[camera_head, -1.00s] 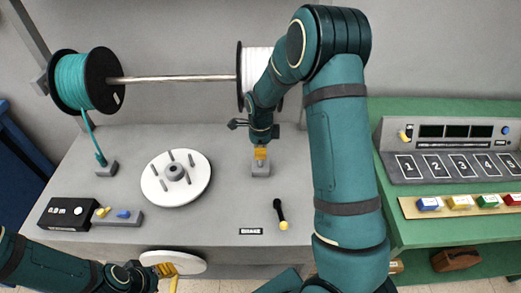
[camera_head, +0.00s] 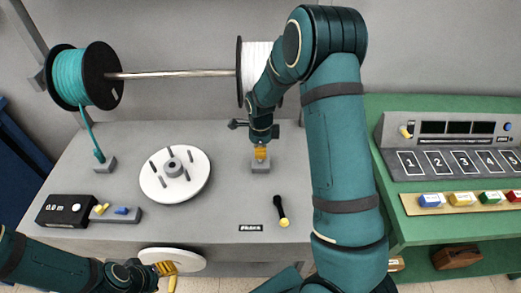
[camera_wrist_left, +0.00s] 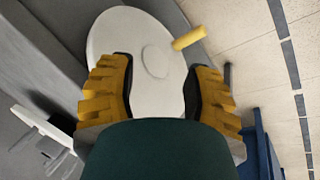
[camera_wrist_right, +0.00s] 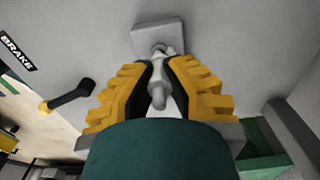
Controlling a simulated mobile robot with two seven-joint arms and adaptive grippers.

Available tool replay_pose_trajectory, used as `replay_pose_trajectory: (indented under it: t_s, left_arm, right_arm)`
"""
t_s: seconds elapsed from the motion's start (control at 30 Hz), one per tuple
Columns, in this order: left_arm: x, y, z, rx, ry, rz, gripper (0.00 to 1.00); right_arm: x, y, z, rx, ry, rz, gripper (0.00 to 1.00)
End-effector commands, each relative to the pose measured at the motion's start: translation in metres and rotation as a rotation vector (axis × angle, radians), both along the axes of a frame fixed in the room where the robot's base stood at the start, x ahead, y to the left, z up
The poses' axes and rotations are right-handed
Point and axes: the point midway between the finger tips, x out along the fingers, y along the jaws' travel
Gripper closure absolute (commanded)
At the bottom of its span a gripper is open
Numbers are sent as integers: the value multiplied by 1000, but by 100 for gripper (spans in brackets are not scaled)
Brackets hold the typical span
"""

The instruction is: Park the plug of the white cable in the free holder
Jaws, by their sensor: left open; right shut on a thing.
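My right gripper (camera_head: 261,154) is just above a grey holder block (camera_head: 261,169) on the table. In the right wrist view my right gripper (camera_wrist_right: 161,68) is shut on the white plug (camera_wrist_right: 157,96). The plug's far end meets the grey holder (camera_wrist_right: 141,38); I cannot tell how deep it sits. The white cable spool (camera_head: 255,57) is partly hidden by my right arm. My left gripper (camera_head: 168,269) is open at the white handwheel (camera_head: 185,257) below the table's front edge. In the left wrist view the wheel (camera_wrist_left: 140,35) lies between and beyond its fingers.
A teal spool (camera_head: 82,80) has its cable running to another holder (camera_head: 105,166). A white pegged disc (camera_head: 154,188), a counter box (camera_head: 66,211) and a black brake lever (camera_head: 280,211) are on the table. A numbered panel (camera_head: 440,178) stands on the green bench at right.

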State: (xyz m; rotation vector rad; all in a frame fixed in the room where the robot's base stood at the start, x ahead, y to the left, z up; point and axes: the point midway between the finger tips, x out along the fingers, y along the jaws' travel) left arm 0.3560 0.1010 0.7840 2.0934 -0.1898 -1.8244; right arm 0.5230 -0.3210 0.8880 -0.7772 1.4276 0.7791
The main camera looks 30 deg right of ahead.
Motion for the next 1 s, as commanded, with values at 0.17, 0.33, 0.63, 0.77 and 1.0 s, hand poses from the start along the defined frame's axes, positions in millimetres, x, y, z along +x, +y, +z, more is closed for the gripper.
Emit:
replay_pose_trajectory:
  t_s: [0.17, 0.33, 0.63, 0.77, 1.0]
  left_arm:
    - [0, 0, -2, 0, 0, 0, 50]
    - [0, 0, -4, 0, 0, 0, 50]
    - [0, 0, -7, 0, 0, 0, 50]
    - [0, 0, -8, 0, 0, 0, 50]
    - [0, 0, -11, 0, 0, 0, 50]
  right_arm:
    - [0, 0, -2, 0, 0, 0, 100]
    - [0, 0, -5, 0, 0, 0, 100]
    - [0, 0, -10, 0, 0, 1, 100]
    - [0, 0, -12, 0, 0, 1, 100]
    - [0, 0, -16, 0, 0, 1, 100]
